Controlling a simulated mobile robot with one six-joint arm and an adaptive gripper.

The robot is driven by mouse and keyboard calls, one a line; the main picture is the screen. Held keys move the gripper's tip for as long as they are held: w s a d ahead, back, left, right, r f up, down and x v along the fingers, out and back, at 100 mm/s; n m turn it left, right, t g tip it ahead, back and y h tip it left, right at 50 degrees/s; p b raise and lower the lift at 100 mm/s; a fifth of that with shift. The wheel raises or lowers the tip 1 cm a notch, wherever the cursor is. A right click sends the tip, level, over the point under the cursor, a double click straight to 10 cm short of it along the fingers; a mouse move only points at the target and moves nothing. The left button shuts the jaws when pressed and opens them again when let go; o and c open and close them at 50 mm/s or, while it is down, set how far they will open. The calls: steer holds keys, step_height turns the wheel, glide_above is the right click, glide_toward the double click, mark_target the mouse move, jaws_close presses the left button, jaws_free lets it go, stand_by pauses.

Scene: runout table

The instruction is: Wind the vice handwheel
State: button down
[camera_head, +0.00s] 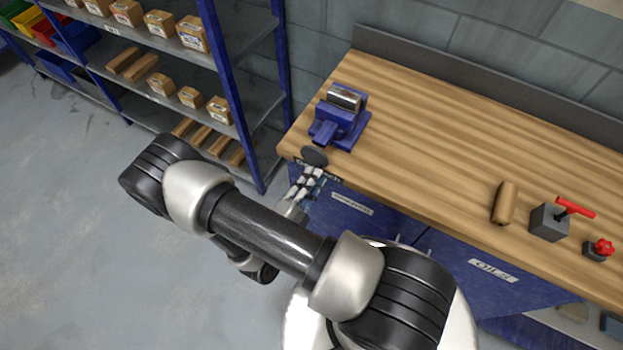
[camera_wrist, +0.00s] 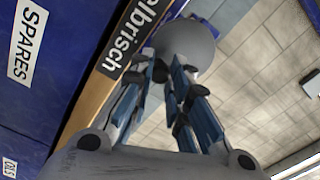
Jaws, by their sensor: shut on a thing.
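The blue vice (camera_head: 341,117) sits on the left end of the wooden bench, with a metal cylinder (camera_head: 345,97) at its top. Its grey round handwheel (camera_head: 314,156) faces out past the bench's front edge. In the wrist view the handwheel (camera_wrist: 188,42) is a smooth grey disc at the top middle. My gripper (camera_head: 311,171) reaches up to it from below. The fingers hide part of the lower rim.
The bench top (camera_head: 440,130) is clear right of the vice. Farther right are a wooden block (camera_head: 505,203), a grey block with a red T-handle (camera_head: 549,222) and a red knob (camera_head: 603,247). Blue cabinet fronts (camera_head: 345,215) lie below. A shelf rack (camera_head: 228,70) stands left.

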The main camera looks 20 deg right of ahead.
steer(key=shift+s+r+n+p, duration=0.1)
steer(key=shift+r+n+p, duration=0.15)
steer(key=shift+n, duration=0.6)
steer(key=shift+r+n+p, duration=0.25)
steer(key=shift+n, duration=0.6)
steer(key=shift+d+r+n+p, duration=0.1)
steer(key=shift+r+n+p, duration=0.25)
steer(key=shift+n, duration=0.45)
steer(key=shift+r+n, duration=0.1)
steer(key=shift+n, duration=0.8)
steer(key=shift+r+n+p, duration=0.15)
steer(key=shift+n+p, duration=0.2)
steer(key=shift+n, duration=0.25)
steer(key=c, duration=1.6)
jaws_free()
steer(key=shift+s, duration=0.1)
